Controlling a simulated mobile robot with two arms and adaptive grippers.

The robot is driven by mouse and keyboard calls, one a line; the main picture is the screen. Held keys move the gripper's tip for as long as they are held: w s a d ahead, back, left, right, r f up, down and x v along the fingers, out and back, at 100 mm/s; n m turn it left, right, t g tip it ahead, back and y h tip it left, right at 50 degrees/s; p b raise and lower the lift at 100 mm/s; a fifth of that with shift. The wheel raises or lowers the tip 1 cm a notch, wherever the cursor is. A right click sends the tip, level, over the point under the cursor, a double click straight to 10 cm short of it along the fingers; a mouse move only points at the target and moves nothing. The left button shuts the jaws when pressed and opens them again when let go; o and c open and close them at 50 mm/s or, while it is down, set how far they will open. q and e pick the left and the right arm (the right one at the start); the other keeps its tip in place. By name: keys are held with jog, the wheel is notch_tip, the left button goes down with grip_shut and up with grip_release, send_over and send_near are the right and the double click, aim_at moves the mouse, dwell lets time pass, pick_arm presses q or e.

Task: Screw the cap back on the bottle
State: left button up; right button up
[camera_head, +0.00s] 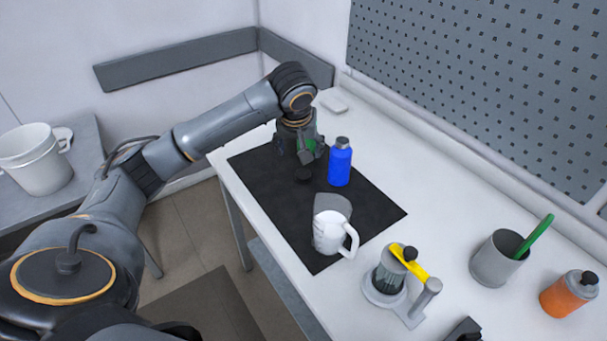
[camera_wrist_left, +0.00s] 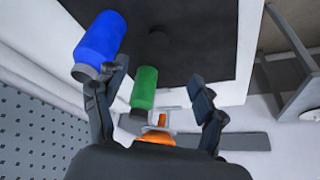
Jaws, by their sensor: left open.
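My left gripper (camera_head: 300,152) points down over the dark mat, left of a blue bottle (camera_head: 340,165) with a grey top. In the left wrist view my left gripper (camera_wrist_left: 158,76) has its fingers spread. A green bottle (camera_wrist_left: 146,86) shows between them, nearer the left finger, with no visible grip on it. In the head view it is mostly hidden behind the gripper. The blue bottle (camera_wrist_left: 101,38) is beside the left finger in the wrist view. A small dark round piece (camera_head: 303,175), possibly a cap, lies on the mat; it also shows in the wrist view (camera_wrist_left: 158,42).
A white mug (camera_head: 328,232) stands on the front of the mat (camera_head: 375,212). A clear vessel with a yellow part (camera_head: 390,272), a grey cup (camera_head: 495,262) with a green stick, and an orange bottle (camera_head: 562,296) stand to the right. A wall (camera_head: 490,80) borders the table.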

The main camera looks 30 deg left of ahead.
pick_arm(q)
send_over(303, 174)
jog(key=s+d, duration=0.1)
jog(key=s, duration=0.2)
jog(key=f, duration=0.5)
jog(key=f+p, duration=0.1)
jog(key=f, duration=0.1)
jog(key=shift+w+d+f, duration=0.2)
jog(key=shift+w+f, duration=0.05)
jog(key=shift+f, duration=0.1)
jog(key=shift+w+f, duration=0.1)
jog(key=shift+f, duration=0.05)
pick_arm(e)
jog(key=shift+w+r, duration=0.55)
pick_arm(q)
jog(key=p+x, duration=0.1)
jog(key=x, duration=0.4)
jog(key=shift+a+f, duration=0.1)
pick_arm(e)
jog(key=shift+s+r, duration=0.15)
jog(key=shift+r, duration=0.5)
jog(key=shift+a, duration=0.15)
pick_arm(q)
jog(key=c, duration=0.8)
pick_arm(e)
jog(key=shift+a, duration=0.15)
pick_arm(q)
jog(key=shift+c, duration=0.2)
